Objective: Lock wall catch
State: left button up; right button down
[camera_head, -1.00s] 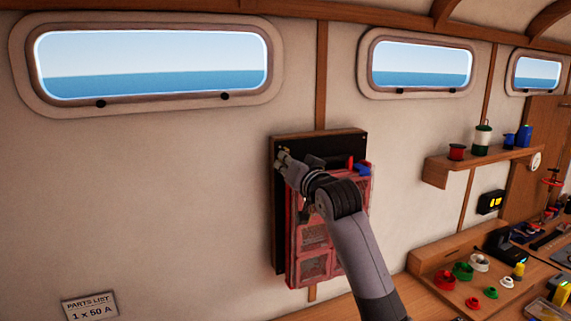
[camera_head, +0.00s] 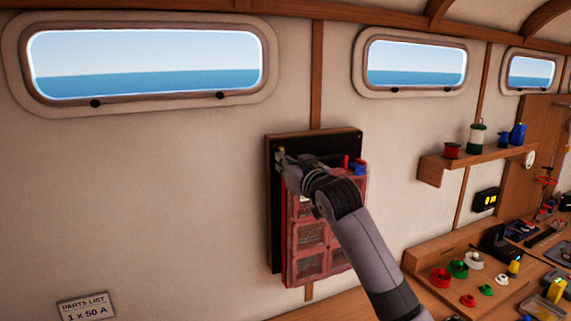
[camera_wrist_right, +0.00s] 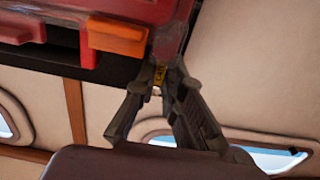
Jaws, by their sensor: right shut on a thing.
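The wall catch shows as a small yellow piece between my fingertips in the right wrist view (camera_wrist_right: 160,77), at a corner of the red organiser case. In the head view my arm and fingers mostly hide the catch. My right gripper (camera_head: 283,158) is at the upper left corner of the dark backboard (camera_head: 274,215). Its fingers (camera_wrist_right: 160,72) are shut on the catch. The red case (camera_head: 305,268) with clear compartments hangs upright against the board, partly behind my right arm. My left gripper is not in view.
An orange block (camera_wrist_right: 117,37) sits close beside the fingers in the right wrist view. A shelf with spools (camera_head: 470,160) and a bench with coloured parts (camera_head: 470,285) lie to the right.

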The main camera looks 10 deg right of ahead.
jog(key=c, duration=1.7)
grip_release()
jog(key=s, duration=0.4)
jog(key=s+d, duration=0.1)
jog(key=s, duration=0.3)
jog(key=s+d, duration=0.1)
jog(key=s, duration=0.2)
jog(key=shift+s+d, duration=0.2)
jog(key=shift+s, duration=0.2)
